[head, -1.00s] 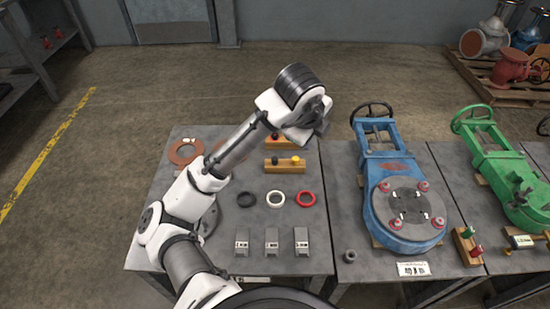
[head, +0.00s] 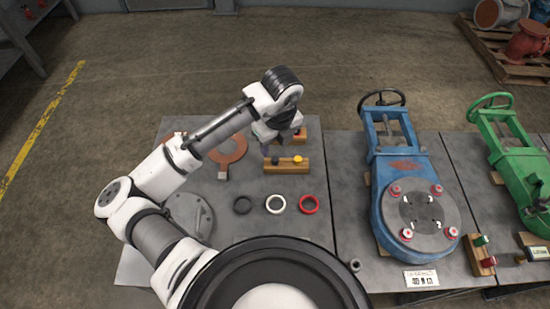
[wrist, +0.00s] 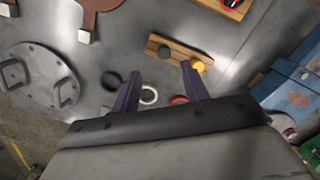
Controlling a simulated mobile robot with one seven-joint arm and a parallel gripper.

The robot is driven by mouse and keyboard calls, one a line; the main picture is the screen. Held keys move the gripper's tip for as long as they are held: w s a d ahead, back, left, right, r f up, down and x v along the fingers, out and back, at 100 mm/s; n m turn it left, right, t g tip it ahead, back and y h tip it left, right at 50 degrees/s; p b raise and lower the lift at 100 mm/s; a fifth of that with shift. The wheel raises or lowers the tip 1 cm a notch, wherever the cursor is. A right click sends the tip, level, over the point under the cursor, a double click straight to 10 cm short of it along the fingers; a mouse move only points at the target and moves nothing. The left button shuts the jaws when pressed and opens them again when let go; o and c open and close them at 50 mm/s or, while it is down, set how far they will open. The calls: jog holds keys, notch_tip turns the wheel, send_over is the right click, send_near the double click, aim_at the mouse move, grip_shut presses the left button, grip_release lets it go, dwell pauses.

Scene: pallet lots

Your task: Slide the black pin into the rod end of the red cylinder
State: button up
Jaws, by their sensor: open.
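A wooden block (head: 288,168) on the left table holds a black piece (head: 279,161) and a yellow piece (head: 297,159). The black piece may be the head of the black pin; I cannot tell. In the wrist view the block (wrist: 181,54), black piece (wrist: 164,51) and yellow piece (wrist: 198,67) lie beyond my fingertips. My gripper (wrist: 160,72) is open and empty, pointing down near the block's left end in the head view (head: 270,147). I cannot make out a red cylinder with a rod end; another wooden block lies partly behind my wrist (head: 300,135).
Black (head: 242,205), white (head: 275,203) and red (head: 309,204) rings lie nearer than the block. A grey disc with handles (wrist: 40,78) and a brown ring plate (head: 230,150) lie left. A blue valve (head: 408,200) stands right. My base hides the table's near part.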

aim_at(275, 159)
jog(key=shift+w+f+p, duration=0.15)
jog(key=shift+f+p, duration=0.15)
jog(key=shift+f, duration=0.95)
jog(key=shift+w+f+p, duration=0.2)
jog(key=shift+f+p, duration=0.15)
jog(key=shift+f, duration=0.9)
jog(key=shift+w+f+p, duration=0.15)
jog(key=shift+f+p, duration=0.15)
jog(key=shift+f, duration=0.95)
jog(key=shift+c, duration=0.2)
grip_shut()
